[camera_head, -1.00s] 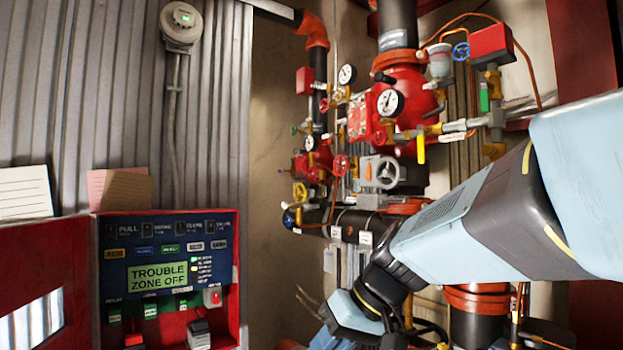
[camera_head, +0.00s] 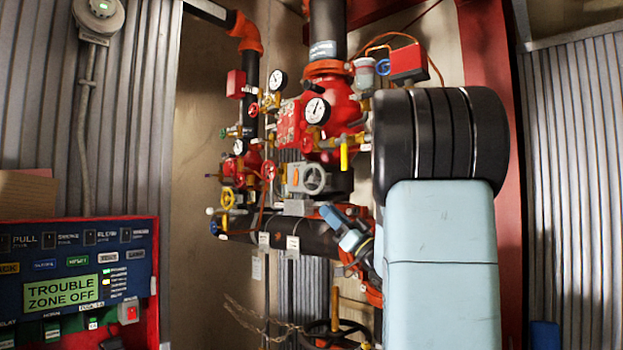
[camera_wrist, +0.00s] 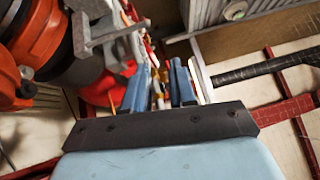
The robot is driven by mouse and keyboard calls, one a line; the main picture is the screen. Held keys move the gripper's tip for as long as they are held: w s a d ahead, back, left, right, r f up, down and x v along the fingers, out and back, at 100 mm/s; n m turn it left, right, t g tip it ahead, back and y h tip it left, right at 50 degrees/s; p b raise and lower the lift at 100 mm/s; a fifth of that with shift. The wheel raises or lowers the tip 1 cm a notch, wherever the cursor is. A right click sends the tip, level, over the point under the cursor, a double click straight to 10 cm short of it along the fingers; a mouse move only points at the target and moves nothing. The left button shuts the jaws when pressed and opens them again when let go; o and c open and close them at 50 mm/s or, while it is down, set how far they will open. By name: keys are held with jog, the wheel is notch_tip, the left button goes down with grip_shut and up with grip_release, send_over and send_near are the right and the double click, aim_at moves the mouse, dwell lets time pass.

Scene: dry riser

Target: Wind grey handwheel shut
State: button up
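The grey handwheel (camera_head: 314,180) is a small spoked wheel on the front of a grey box (camera_head: 293,178), among red valves on the dry riser in the head view. My gripper (camera_head: 350,230) is below and right of the wheel, in front of the black horizontal pipe, apart from the wheel in the picture. In the wrist view my gripper (camera_wrist: 160,88) shows two blue fingers spread apart, with nothing clearly held between them. I cannot make out the grey handwheel in the wrist view. My forearm hides part of the riser on the right.
A yellow handwheel (camera_head: 228,198) and a red handwheel (camera_head: 269,170) are left of the grey one. Gauges (camera_head: 317,110) and a yellow lever (camera_head: 344,154) sit above. A dark handwheel (camera_head: 333,335) is low down. The red alarm panel (camera_head: 80,275) stands at the left.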

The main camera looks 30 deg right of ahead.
aim_at(317, 177)
jog(key=w+r, duration=0.3)
jog(key=w+r+t+h, duration=0.1)
jog(key=w+r, duration=0.1)
jog(key=r, duration=0.2)
jog(key=w+r+t+h, duration=0.1)
jog(key=w+r, duration=0.2)
jog(key=shift+w+d+r+m, duration=0.2)
jog(key=shift+w+d+m, duration=0.1)
jog(key=shift+m, duration=0.1)
jog(key=shift+a, duration=0.1)
jog(key=shift+c, duration=0.3)
grip_shut()
